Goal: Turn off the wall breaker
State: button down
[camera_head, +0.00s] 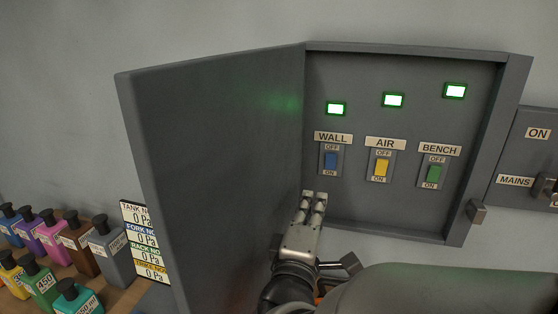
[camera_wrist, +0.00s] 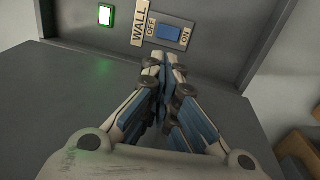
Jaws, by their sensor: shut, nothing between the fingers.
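The wall breaker (camera_head: 331,161) is a blue rocker under the WALL label, with OFF above it and ON below it. Its blue part sits toward the ON side, and the lamp above it (camera_head: 336,108) glows green. The breaker also shows in the wrist view (camera_wrist: 169,33), just beyond my fingertips. My gripper (camera_head: 314,196) is shut and empty, just below the wall breaker in the head view. I cannot tell whether the fingertips touch the panel. The grey breaker box (camera_head: 420,52) stands open, its door (camera_head: 220,150) swung out to the left.
The yellow AIR breaker (camera_head: 381,168) and green BENCH breaker (camera_head: 434,174) sit to the right, both under green lamps. The mains box (camera_head: 525,150) is farther right. Several bottles (camera_head: 75,240) stand at the lower left. The open door bounds my gripper's left side.

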aim_at(326, 154)
jog(key=p+x, duration=0.3)
jog(key=x, duration=0.9)
jog(key=shift+w+d, duration=0.1)
jog(key=shift+w, duration=0.25)
jog(key=shift+w+d+r, duration=0.1)
jog(key=shift+w+d, duration=0.05)
jog(key=shift+w, duration=0.35)
jog(key=shift+w+d+r+p, duration=0.1)
jog(key=shift+w+r+p, duration=0.2)
jog(key=shift+p, duration=0.15)
jog(key=shift+f, duration=0.15)
